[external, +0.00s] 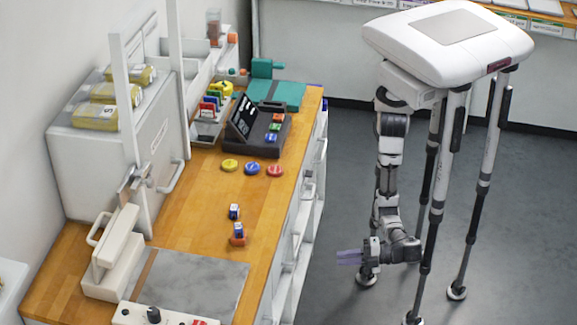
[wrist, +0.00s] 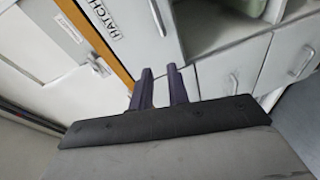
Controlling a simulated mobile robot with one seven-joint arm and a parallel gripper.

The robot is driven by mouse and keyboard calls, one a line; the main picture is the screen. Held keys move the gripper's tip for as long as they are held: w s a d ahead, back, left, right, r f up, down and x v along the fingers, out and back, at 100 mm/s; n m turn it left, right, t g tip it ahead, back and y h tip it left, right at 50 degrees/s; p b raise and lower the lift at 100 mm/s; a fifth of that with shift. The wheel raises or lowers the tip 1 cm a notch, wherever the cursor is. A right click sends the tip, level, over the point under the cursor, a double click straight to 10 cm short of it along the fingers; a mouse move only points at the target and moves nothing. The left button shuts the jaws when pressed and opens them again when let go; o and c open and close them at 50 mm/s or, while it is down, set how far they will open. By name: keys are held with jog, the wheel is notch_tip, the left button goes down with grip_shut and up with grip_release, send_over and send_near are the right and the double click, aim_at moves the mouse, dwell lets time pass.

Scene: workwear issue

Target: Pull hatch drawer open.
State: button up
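In the wrist view a pale drawer front with a HATCH label (wrist: 103,18) lies just under the wooden counter edge, at the top. A slim metal handle (wrist: 157,17) stands on that front; the front looks flush, with no gap seen. My gripper (wrist: 161,72) has two dark purple fingers spread apart with nothing between them. The fingertips point toward the drawer front and appear short of the handle. In the external view my gripper (external: 347,257) hangs low in front of the counter's right side, apart from it. The HATCH label cannot be made out there.
Other grey fronts with handles (wrist: 233,82) and an open shelf sit beside the HATCH front. The wooden counter (external: 205,205) carries coloured discs, small blocks, a dark display stand (external: 258,135) and a grey slab (external: 190,283). Grey floor (external: 345,165) is clear between counter and robot.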

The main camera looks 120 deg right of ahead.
aim_at(298, 244)
jog(key=s+d+g+h+p, duration=0.1)
jog(key=s+d+g+h, duration=0.15)
jog(key=d, duration=0.35)
jog(key=shift+y, duration=0.35)
jog(key=p+x, duration=0.2)
jog(key=x, duration=1.2)
jog(key=shift+a+f, duration=0.1)
jog(key=shift+f, duration=0.1)
grip_shut()
